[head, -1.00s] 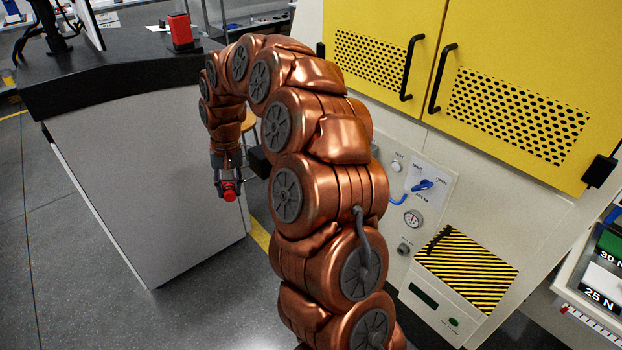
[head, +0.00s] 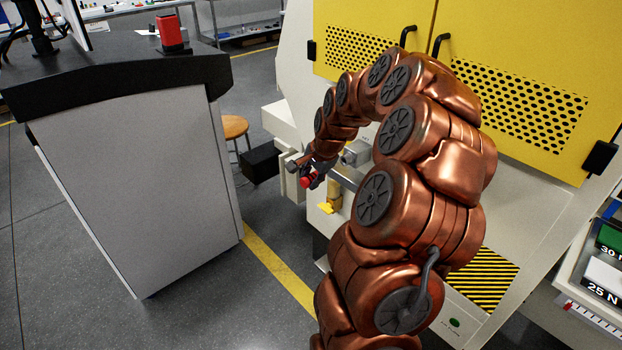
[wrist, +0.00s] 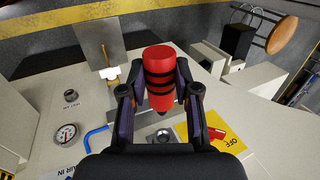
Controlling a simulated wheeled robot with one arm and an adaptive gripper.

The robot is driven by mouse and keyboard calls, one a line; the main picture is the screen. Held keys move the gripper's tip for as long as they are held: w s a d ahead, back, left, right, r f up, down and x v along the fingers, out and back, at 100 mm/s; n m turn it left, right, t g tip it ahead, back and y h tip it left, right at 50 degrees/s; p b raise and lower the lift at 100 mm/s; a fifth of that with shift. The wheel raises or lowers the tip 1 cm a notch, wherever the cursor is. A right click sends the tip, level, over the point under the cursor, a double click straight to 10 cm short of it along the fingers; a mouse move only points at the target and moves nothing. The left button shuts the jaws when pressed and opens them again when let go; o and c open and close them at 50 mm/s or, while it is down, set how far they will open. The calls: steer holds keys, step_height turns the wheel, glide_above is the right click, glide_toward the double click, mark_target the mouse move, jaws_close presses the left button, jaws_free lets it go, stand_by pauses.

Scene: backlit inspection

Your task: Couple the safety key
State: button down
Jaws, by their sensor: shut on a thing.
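The red key (wrist: 160,72), a cylinder with black bands, is held between the two fingers of my gripper (head: 311,176). The red end of the key also shows in the head view (head: 305,182). In the wrist view a round metal socket (wrist: 162,135) sits on the pale panel just below the key's lower end. A gap seems to lie between them, but my gripper hides part of this area. A yellow plate (wrist: 196,140) marked OFF, with a red switch handle (wrist: 217,133), is right of the socket.
A pressure gauge (wrist: 66,133), a small port (wrist: 71,95) and a blue handle (wrist: 97,139) are on the panel at left. A metal plate (wrist: 93,42) stands behind. In the head view a bench (head: 130,170) stands left, a stool (head: 235,128) behind it.

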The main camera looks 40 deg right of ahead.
steer(key=shift+a+f+b, duration=0.15)
steer(key=shift+b, duration=0.25)
steer(key=shift+s+d, duration=0.1)
steer(key=shift+d, duration=2.8)
steer(key=shift+d+b, duration=0.3)
steer(key=shift+d, duration=1.5)
steer(key=c, duration=0.8)
jaws_free()
steer(key=shift+o, duration=0.2)
steer(key=s+r, duration=0.3)
steer(key=s, duration=1)
steer(key=shift+a, duration=0.15)
steer(key=shift+s, duration=0.1)
